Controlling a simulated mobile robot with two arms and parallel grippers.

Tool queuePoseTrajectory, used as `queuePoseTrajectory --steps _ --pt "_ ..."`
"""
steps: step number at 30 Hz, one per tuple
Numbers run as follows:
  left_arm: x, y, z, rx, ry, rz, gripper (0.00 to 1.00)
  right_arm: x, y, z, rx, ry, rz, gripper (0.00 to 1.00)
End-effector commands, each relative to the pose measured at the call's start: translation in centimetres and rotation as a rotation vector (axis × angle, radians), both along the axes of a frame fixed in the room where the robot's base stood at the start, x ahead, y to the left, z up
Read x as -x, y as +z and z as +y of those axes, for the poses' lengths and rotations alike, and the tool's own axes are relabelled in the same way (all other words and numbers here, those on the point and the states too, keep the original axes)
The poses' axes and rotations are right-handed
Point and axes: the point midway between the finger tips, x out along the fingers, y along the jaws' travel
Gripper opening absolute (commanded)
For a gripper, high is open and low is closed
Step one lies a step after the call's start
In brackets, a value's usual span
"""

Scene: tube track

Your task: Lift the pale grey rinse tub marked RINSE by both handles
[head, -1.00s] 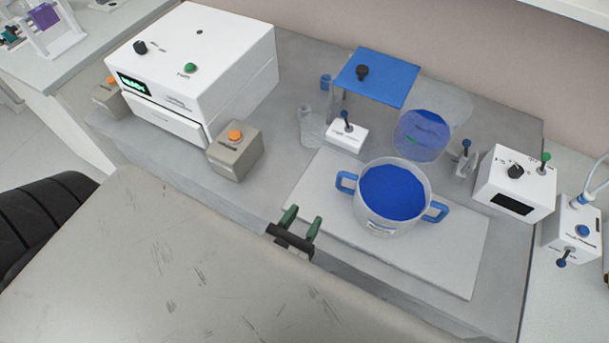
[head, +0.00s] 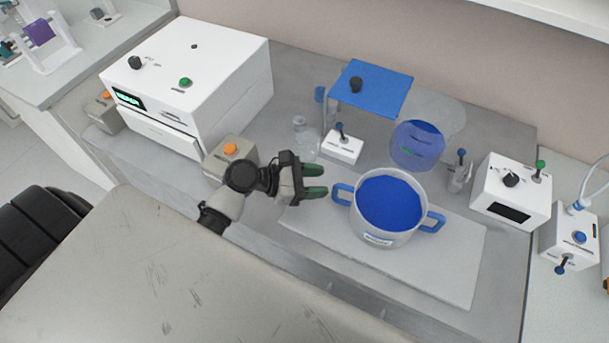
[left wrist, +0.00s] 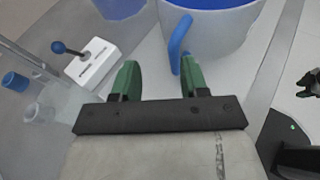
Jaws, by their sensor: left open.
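The pale grey rinse tub (head: 398,234) stands upright on a white board, filled with blue, with a small label on its front. Its blue left handle (head: 342,193) and blue right handle (head: 433,222) are both free. My left gripper (head: 325,181) is open and empty, its green fingers pointing right, just left of the left handle. In the left wrist view the tub (left wrist: 225,35) is at the top right. Its handle (left wrist: 179,43) lies ahead of my left gripper (left wrist: 158,72), near the right finger and not clearly between the fingers.
The white board (head: 440,268) is bare right of the tub. Behind stand a small white switch box (head: 343,151), a blue-topped stand (head: 372,85) and a clear blue-filled vessel (head: 417,150). A white control box (head: 510,190) is at the right. An orange-button box (head: 222,160) sits beside my left arm.

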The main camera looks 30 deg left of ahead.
Motion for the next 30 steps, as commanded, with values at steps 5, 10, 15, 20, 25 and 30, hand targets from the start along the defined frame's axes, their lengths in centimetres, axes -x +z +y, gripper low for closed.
queuePoseTrajectory --steps 5,10,15,20,25,30 --pt "0.0 0.6 1.2 -0.026 -0.171 0.058 0.44 0.0 0.0 0.0 0.000 0.000 0.000 0.45" --pt "0.6 0.9 2.0 -0.035 -0.275 0.095 0.44 0.0 0.0 0.0 0.000 0.000 0.000 0.45" --pt "0.7 0.8 1.8 -0.035 -0.314 0.111 0.44 0.0 0.0 0.0 0.000 0.000 0.000 0.45" --pt "0.2 0.1 0.0 -0.033 -0.317 0.110 0.44 0.0 0.0 0.0 0.000 0.000 0.000 0.45" --pt "-0.6 -0.9 -2.3 -0.034 -0.317 0.110 0.44 0.0 0.0 0.0 0.000 0.000 0.000 0.45" --pt "-1.0 -1.6 -3.8 -0.036 -0.315 0.111 0.44 0.0 0.0 0.0 0.000 0.000 0.000 0.45"
